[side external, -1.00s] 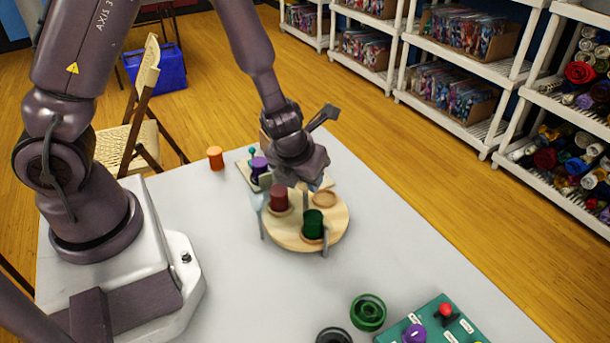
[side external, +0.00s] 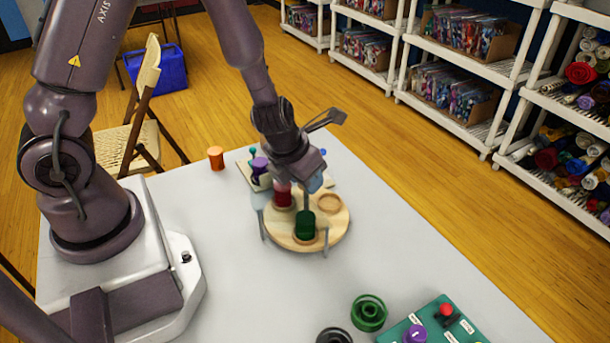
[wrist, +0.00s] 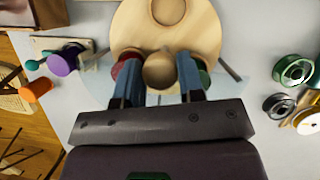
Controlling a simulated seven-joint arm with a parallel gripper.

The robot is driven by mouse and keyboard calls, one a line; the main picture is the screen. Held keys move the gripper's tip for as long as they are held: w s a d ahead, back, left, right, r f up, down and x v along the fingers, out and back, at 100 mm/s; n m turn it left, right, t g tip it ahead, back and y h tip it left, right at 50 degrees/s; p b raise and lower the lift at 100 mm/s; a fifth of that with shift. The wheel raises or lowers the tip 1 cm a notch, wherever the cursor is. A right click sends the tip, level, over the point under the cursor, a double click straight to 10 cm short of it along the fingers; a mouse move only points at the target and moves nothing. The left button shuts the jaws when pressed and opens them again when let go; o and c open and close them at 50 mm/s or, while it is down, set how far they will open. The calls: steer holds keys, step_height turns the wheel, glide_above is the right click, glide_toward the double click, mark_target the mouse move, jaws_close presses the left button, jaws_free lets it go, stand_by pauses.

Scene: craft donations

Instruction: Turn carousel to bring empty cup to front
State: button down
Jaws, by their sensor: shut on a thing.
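The carousel is a round pale wooden disc (side external: 335,222) on the grey table, seen also in the wrist view (wrist: 205,25). A red spool-like piece (side external: 283,197) stands at its left and a dark green one (side external: 305,227) at its front. An empty round wooden cup (side external: 329,203) is at its right; it shows at the top of the wrist view (wrist: 168,10). My gripper (wrist: 160,73) points down over the middle, shut on a round wooden knob (wrist: 158,68) between its blue-grey fingers. The fingers partly hide the red and green pieces.
Thin grey posts (side external: 326,240) stand close to the disc's front edge. An orange spool (side external: 216,158) and a board with a purple spool (side external: 259,165) lie behind left. A green ring (side external: 368,312) and a teal button panel (side external: 440,325) are at front right. The table between is clear.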

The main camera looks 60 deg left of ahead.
steer(key=shift+r, duration=0.1)
steer(key=c, duration=0.8)
jaws_free()
steer(key=shift+o, duration=0.2)
steer(key=shift+n, duration=0.4)
